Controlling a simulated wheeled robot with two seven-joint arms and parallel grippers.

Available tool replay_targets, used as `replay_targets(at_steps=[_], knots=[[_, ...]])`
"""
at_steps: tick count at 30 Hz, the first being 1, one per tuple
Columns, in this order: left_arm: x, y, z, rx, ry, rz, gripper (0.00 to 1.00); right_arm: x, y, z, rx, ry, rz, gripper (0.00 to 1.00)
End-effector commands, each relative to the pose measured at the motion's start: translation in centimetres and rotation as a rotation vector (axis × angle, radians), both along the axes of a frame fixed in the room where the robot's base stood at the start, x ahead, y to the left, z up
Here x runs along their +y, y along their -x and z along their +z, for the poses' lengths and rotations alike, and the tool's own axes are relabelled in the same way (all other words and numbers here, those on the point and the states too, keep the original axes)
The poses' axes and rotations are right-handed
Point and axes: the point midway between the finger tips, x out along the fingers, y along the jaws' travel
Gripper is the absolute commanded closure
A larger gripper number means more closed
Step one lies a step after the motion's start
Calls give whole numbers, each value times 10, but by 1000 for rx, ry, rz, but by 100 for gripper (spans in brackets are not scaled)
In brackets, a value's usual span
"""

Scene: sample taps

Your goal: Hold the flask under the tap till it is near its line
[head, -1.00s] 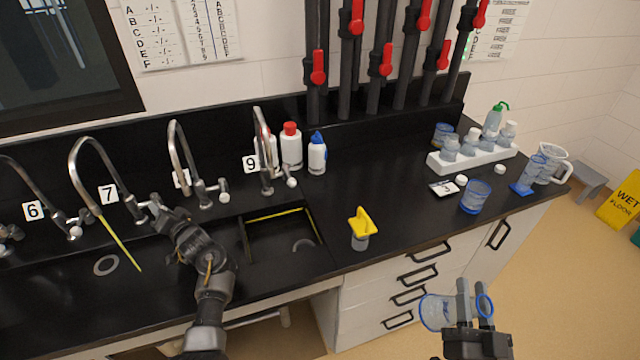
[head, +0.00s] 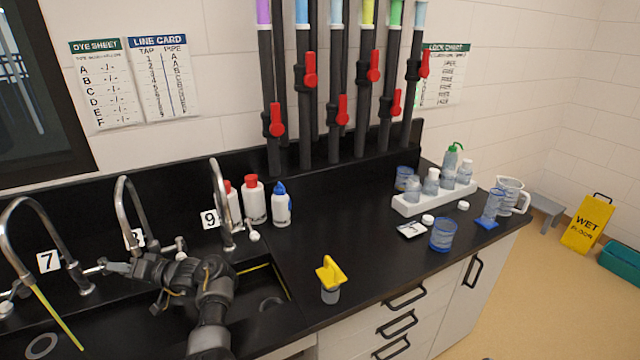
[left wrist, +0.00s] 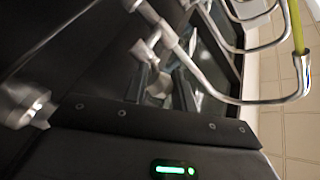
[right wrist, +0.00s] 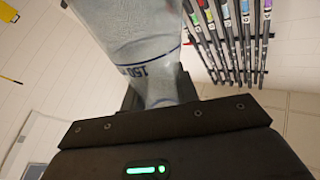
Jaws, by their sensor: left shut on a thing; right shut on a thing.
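Tap 7 (head: 25,205) runs a thin yellow-green stream (head: 55,318) into the sink; the stream also shows in the left wrist view (left wrist: 297,30). My left gripper (head: 118,268) is shut on tap 7's handle (left wrist: 155,82), partly hidden by the gripper and blurred in the left wrist view. My right gripper (right wrist: 160,95) is shut on the clear flask (right wrist: 140,45), which has a blue ring and an inverted "150" mark in the right wrist view. I see no coloured liquid in it. The flask and right gripper are outside the head view, away from the stream.
Tap 9 (head: 216,190) and white bottles (head: 254,203) stand behind the sink. A yellow-topped tool (head: 330,275) and a blue-rimmed beaker (head: 443,234) stand on the black counter. A white rack (head: 435,200) holds several bottles.

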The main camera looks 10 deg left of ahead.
Motion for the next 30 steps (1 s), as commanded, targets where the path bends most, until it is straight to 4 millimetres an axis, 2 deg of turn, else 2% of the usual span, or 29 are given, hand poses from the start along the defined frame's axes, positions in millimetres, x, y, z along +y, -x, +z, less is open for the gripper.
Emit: replay_targets(at_steps=[8, 9, 13, 23, 26, 30], knots=[[0, -1, 2, -3, -1, -2, 100, 0, 0, 0, -1, 0, -1, 100], [0, -2, 2, -3, -2, -2, 68, 0, 0, 0, -1, 0, -1, 100], [0, -2, 1, -2, -1, -3, 53, 0, 1, 0, 0, 0, -2, 100], [-4, -2, 0, -2, 0, -4, 53, 0, 1, -1, 0, 0, -2, 100], [-15, -4, -1, -2, 0, -5, 53, 0, 0, -4, 0, 0, -2, 100], [-43, -7, -3, -4, 1, -6, 53, -1, 0, -12, 0, 0, -2, 100]])
